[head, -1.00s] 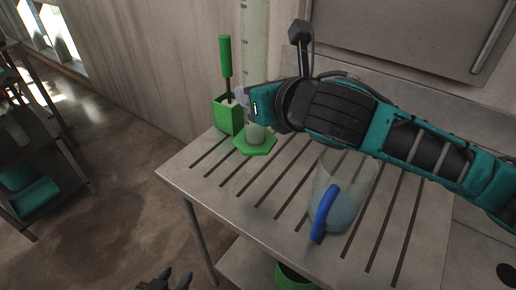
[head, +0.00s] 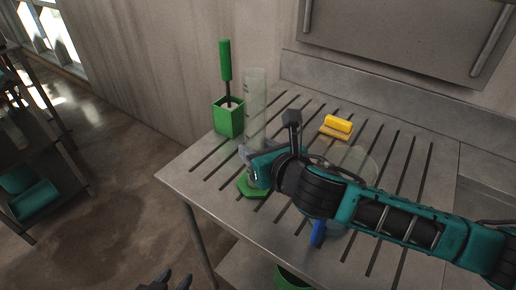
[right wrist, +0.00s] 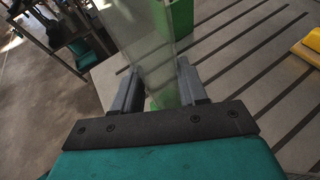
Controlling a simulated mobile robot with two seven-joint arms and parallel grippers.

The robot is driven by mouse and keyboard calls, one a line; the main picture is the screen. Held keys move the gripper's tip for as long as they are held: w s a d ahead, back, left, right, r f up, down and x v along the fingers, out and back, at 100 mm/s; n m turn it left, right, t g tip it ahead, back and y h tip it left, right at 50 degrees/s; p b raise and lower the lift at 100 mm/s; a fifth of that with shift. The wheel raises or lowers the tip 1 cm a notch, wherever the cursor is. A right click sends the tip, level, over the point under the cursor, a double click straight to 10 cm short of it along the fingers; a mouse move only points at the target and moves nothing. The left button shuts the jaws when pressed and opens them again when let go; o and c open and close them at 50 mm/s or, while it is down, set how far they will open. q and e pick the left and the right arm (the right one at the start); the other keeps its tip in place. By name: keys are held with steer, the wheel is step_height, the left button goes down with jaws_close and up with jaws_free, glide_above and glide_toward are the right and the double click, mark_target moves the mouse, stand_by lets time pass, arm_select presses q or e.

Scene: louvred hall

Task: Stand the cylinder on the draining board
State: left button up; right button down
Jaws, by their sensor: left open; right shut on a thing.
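The cylinder (head: 256,100) is a tall clear measuring tube with a green hexagonal base (head: 252,190). It looks upright over the left part of the grey slotted draining board (head: 215,178); I cannot tell whether its base touches the board. My right gripper (head: 254,156) is shut around the lower tube. In the right wrist view, the clear tube (right wrist: 146,48) passes between the two fingers (right wrist: 155,92), with some green below. My left gripper (head: 168,281) is open and empty at the bottom edge of the head view, low and left of the board.
A green holder (head: 228,120) with a green-handled brush stands at the board's back left corner. A clear jug with a blue handle (head: 318,233) is partly hidden by my right arm. A dark shelf (head: 40,165) stands left.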

steer(key=shift+f, duration=0.15)
steer(key=c, duration=0.6)
jaws_free()
steer(key=shift+r, duration=0.3)
steer(key=v, duration=1.2)
steer(key=shift+s+f, duration=0.15)
